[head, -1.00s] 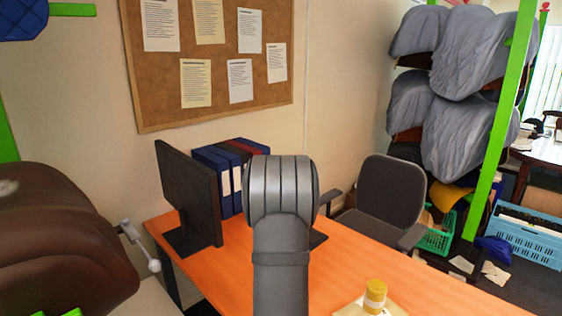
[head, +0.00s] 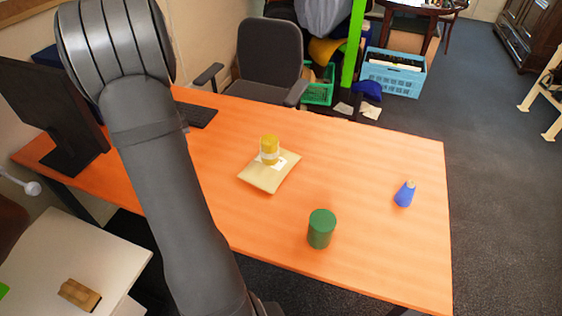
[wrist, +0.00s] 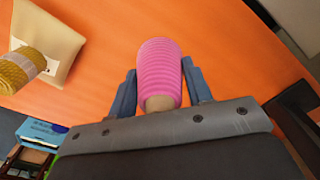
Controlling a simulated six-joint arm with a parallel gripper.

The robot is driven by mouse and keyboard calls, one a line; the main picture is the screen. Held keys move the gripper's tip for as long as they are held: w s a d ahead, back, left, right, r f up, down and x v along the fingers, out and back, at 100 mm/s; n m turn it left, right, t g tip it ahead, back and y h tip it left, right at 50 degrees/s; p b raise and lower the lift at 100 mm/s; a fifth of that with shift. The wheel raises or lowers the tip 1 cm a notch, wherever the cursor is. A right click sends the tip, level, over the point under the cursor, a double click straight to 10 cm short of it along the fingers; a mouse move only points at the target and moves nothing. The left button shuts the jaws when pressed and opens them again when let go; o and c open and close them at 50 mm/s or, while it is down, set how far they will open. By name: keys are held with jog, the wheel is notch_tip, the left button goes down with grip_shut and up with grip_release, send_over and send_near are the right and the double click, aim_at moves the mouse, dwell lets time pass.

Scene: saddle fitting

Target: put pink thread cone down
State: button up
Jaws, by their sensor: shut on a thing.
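The pink thread cone (wrist: 160,70) is between the two fingers of my gripper (wrist: 160,88) in the wrist view, and the gripper is shut on it. The orange table (wrist: 225,60) fills the background behind the cone. I cannot tell whether the cone touches the table or hangs above it. In the head view neither the cone nor the gripper shows; my arm hides part of the orange table (head: 370,180).
A yellow spool (head: 269,150) stands on a padded envelope (head: 262,178). A green cylinder (head: 321,229) stands near the front edge, and a blue cone (head: 404,194) near the right. A monitor (head: 55,115) stands at left. The table's right part has free room.

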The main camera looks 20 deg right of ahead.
jog(key=r, duration=0.8)
jog(key=shift+d, duration=0.4)
jog(key=s+d+m, duration=0.2)
jog(key=s+d, duration=0.2)
jog(key=d, duration=0.8)
jog(key=s+d+m, duration=0.3)
jog(key=s+d, duration=0.1)
jog(key=d, duration=0.7)
jog(key=s+d+m, duration=0.3)
jog(key=s+d, duration=1.2)
jog(key=s, duration=0.2)
jog(key=shift+d+m, duration=0.35)
jog(key=shift+m, duration=0.05)
notch_tip(320, 180, down, 11)
jog(key=shift+f, duration=0.1)
send_over(304, 185)
notch_tip(304, 185, down, 7)
jog(key=shift+a+f, duration=0.1)
jog(key=shift+f, duration=1.85)
